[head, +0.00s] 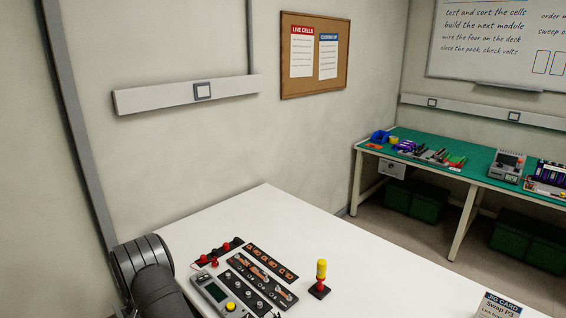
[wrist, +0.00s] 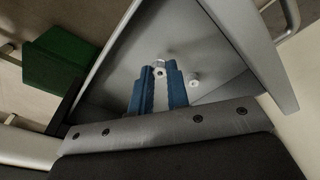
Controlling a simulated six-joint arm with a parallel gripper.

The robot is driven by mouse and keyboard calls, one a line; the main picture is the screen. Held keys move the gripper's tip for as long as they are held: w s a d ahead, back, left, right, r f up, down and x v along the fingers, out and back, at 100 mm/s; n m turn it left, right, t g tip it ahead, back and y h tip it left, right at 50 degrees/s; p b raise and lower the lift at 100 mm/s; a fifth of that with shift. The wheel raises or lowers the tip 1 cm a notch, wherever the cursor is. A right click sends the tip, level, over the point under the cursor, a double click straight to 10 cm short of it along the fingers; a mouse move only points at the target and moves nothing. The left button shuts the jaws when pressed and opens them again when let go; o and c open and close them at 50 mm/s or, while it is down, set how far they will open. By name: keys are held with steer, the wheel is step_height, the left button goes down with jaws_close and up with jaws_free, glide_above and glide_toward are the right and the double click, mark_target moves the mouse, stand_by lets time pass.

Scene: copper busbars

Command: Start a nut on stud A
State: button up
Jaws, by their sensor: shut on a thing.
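In the wrist view my gripper (wrist: 160,76) has two blue fingers closed on a small pale ring-like nut (wrist: 159,72) at the tips. Beyond the fingers is a plain grey surface, and a small white round piece (wrist: 194,80) shows to the right of them, apart from the nut. In the head view, dark strips on the white table carry copper pieces (head: 259,260) and several small studs or knobs (head: 250,286). I cannot tell which is stud A. My gripper is outside the head view; only part of my arm shows at lower left.
A grey meter (head: 214,293) and red knobs (head: 226,247) lie near the strips. A yellow-topped tool stands in a dark holder (head: 319,291). A jig card (head: 497,306) stands at the table's front right. The white table (head: 390,275) is clear between them.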

steer(key=shift+r, duration=1.15)
steer(key=w+d+r+m, duration=0.2)
steer(key=w+d+r, duration=1.4)
steer(key=w+r, duration=0.25)
steer(key=d+f, duration=0.1)
steer(key=d, duration=0.4)
steer(key=w+d+f+n, duration=0.1)
steer(key=d, duration=0.4)
steer(key=w+d+f+n, duration=0.1)
steer(key=d, duration=0.4)
steer(key=shift+d+f, duration=0.15)
steer(key=shift+f, duration=1.75)
